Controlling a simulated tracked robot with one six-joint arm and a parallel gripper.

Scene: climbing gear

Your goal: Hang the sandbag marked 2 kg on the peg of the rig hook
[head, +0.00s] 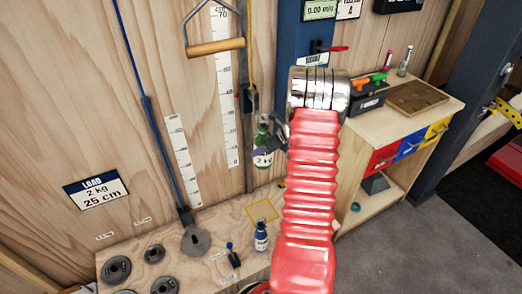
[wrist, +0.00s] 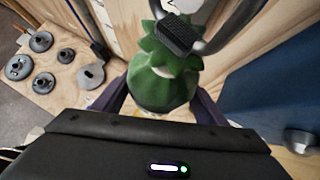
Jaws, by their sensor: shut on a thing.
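A green sandbag (head: 263,132) with a white label hangs upright in front of the wood wall. The grey metal rig hook (head: 251,98) is just above the bag in the head view. In the wrist view a curved grey metal piece (wrist: 238,25) and a dark ribbed block overlap the bag's top. I cannot tell whether the bag's loop is around the peg.
A blue bottle-shaped bag (head: 261,237) stands on the wooden bench beside a yellow outlined square (head: 262,211). Several grey disc weights (head: 117,269) lie to the left. A wooden-handled bar (head: 215,47) hangs at upper left. A cabinet with coloured drawers (head: 410,143) stands right.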

